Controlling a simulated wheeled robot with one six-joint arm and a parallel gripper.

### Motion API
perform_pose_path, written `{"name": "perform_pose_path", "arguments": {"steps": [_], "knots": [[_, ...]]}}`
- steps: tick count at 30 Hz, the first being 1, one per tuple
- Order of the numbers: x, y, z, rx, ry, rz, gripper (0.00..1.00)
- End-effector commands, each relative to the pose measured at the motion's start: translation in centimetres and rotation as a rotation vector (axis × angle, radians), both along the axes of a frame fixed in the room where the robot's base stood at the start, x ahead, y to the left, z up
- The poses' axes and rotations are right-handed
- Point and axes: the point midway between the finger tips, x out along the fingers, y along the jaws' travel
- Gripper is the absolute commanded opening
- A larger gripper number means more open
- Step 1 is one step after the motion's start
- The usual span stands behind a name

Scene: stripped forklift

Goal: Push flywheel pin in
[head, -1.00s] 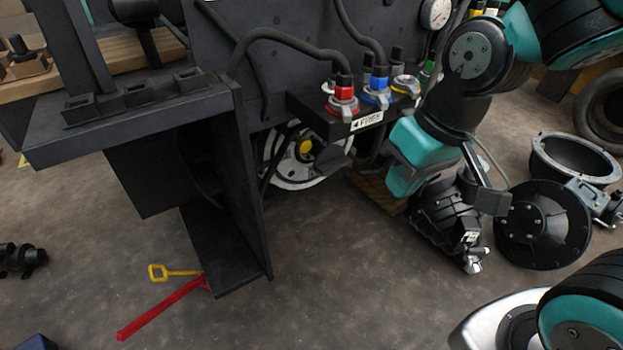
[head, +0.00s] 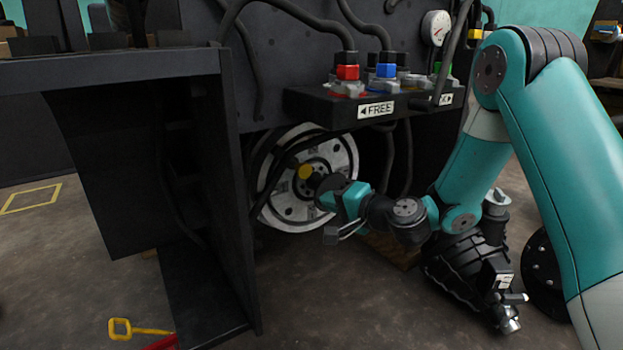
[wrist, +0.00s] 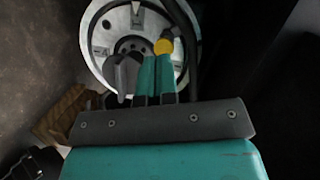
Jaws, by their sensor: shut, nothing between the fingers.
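The flywheel (head: 341,157) is a white disc low in the dark machine body, partly hidden by hoses. The flywheel pin shows as a yellow round head (head: 305,172) near the hub. In the wrist view, the yellow pin head (wrist: 163,46) is just beyond the tips of my gripper (wrist: 155,56), and the flywheel (wrist: 100,40) lies behind. My gripper (head: 327,201) is shut and empty, in front of the flywheel and right of the pin in the head view. I cannot tell whether the fingertips touch the pin.
A dark rounded part (wrist: 122,74) sits left of my fingers. A hose crosses the flywheel. A dark upright plate (head: 229,190) stands left. A dark ribbed unit (head: 465,260) lies on the floor below my arm.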

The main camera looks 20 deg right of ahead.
Motion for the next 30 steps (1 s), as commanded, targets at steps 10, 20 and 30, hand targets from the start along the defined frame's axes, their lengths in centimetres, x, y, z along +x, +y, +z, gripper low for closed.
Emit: {"name": "perform_pose_path", "arguments": {"steps": [10, 20, 30], "knots": [[2.9, -4.4, -0.7, 0.311, -0.029, -0.245, 0.0], [3.2, -4.2, -0.6, 0.308, -0.028, -0.24, 0.0], [8.0, -2.5, -0.3, 0.305, -0.033, -0.237, 0.0]]}}
